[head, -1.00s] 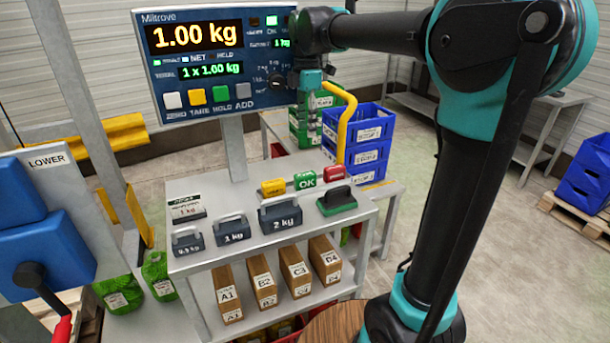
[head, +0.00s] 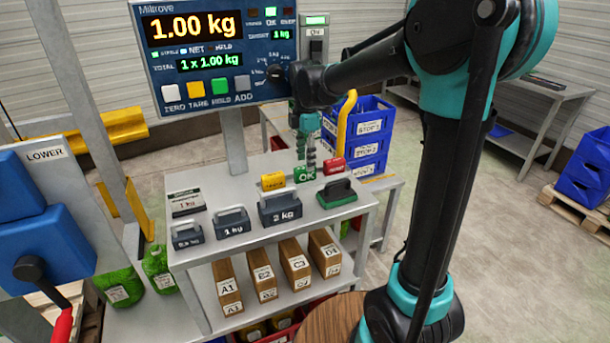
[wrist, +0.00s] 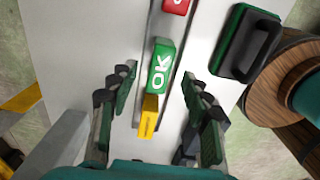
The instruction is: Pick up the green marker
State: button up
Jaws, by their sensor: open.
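The green marker (head: 305,174) is a small block with white "OK" lettering, standing on the shelf top between a yellow marker (head: 273,181) and a red marker (head: 334,165). My gripper (head: 307,158) points down just above and behind it in the head view. In the wrist view the green marker (wrist: 160,67) lies in line between the two open fingertips of my gripper (wrist: 159,78), with clear space on both sides. The yellow marker (wrist: 149,117) is nearer the palm and the red one is at the top edge. My gripper holds nothing.
A green-based block with a dark handle (head: 337,193) sits right of the markers. Handled weights (head: 280,209) stand in front. A scale display (head: 215,55) rises on a post at the left. Blue crates (head: 365,140) stand behind.

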aim_at(305, 167)
jog(key=shift+a+f, duration=0.1)
jog(key=shift+f, duration=1.85)
jog(key=shift+c, duration=0.4)
jog(key=shift+s, duration=0.1)
grip_shut()
jog(key=shift+r, duration=0.15)
